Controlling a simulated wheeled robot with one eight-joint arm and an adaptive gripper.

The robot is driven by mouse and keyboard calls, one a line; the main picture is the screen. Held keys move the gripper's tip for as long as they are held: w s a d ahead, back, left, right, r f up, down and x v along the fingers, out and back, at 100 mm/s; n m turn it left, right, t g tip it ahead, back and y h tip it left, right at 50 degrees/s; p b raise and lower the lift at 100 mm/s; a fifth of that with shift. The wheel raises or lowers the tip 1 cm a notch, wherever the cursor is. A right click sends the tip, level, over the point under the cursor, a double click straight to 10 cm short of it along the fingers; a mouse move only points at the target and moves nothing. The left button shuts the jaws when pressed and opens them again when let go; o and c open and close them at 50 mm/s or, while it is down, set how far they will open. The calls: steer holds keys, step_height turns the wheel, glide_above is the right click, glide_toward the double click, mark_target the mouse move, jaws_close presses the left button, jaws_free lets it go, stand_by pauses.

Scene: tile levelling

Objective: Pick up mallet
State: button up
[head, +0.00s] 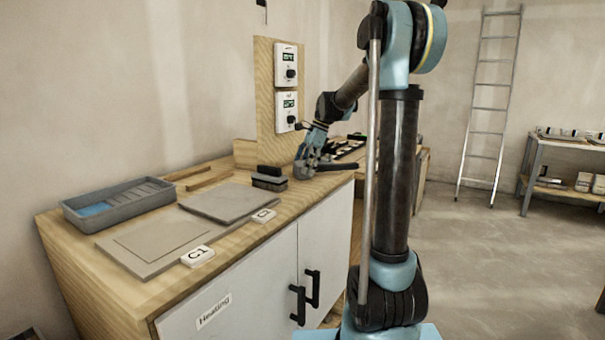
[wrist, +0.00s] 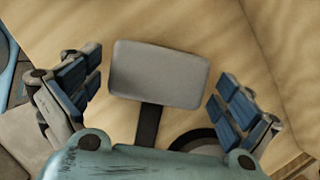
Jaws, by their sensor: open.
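The mallet lies on the wooden counter, with a grey block head (wrist: 158,74) and a dark handle (wrist: 149,124) that runs back under my gripper in the wrist view. In the head view its dark handle (head: 336,166) points right toward the counter edge, and my gripper (head: 308,160) is over the head end and hides part of it. In the wrist view my gripper (wrist: 158,95) is open, with one finger on each side of the mallet head and a visible gap on both sides.
A grey tray (head: 80,217) and flat tiles (head: 133,265) lie on the counter (head: 105,290) to the left. Dark blocks (head: 270,183) sit just left of my gripper. A wooden board with two thermostats (head: 287,112) stands behind. A ladder (head: 490,110) and a shelf (head: 540,155) are far right.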

steer(key=c, duration=1.7)
steer(key=shift+o, duration=0.2)
steer(key=shift+r, duration=0.1)
